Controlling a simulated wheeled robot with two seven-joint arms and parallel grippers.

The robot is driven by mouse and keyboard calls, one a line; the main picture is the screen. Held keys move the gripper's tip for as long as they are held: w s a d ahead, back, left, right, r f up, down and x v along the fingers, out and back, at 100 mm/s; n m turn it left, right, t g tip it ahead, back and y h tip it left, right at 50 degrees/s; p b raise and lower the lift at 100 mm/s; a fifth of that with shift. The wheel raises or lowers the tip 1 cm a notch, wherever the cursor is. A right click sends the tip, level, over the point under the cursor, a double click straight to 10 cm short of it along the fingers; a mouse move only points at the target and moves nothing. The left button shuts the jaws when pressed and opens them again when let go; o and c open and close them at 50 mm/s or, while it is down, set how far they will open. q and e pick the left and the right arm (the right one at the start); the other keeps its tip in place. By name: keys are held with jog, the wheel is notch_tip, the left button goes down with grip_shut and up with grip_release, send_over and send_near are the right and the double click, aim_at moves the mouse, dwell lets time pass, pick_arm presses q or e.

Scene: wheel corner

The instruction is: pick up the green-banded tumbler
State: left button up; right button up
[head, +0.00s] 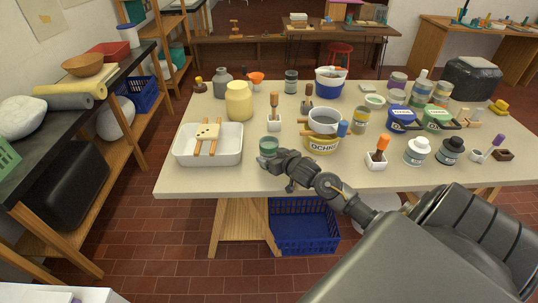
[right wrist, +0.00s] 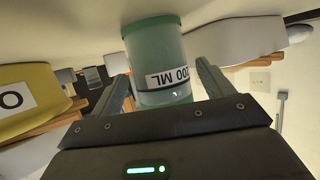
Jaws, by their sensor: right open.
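The green-banded tumbler (head: 268,144) stands upright near the front edge of the table, just right of the white tray. In the right wrist view the tumbler (right wrist: 157,45) is translucent green with a white label reading "200 ML", and appears upside down. My right gripper (head: 272,160) reaches in low from the right at the table's front edge. Its two fingers are spread, one on each side of the tumbler in the wrist view, with visible gaps. The fingertips are partly hidden in the head view. My left gripper is in neither view.
A white tray (head: 188,157) with a wooden piece stands close on the left. A yellow tub (head: 322,148) labelled "OCHRE", under a grey pot (head: 323,122), is to the right. A white block with a brush (head: 274,126) stands behind. Bare tabletop (head: 220,185) lies in front.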

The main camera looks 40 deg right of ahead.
jog(key=shift+x, duration=1.25)
jog(key=shift+r, duration=0.15)
jog(key=c, duration=1.4)
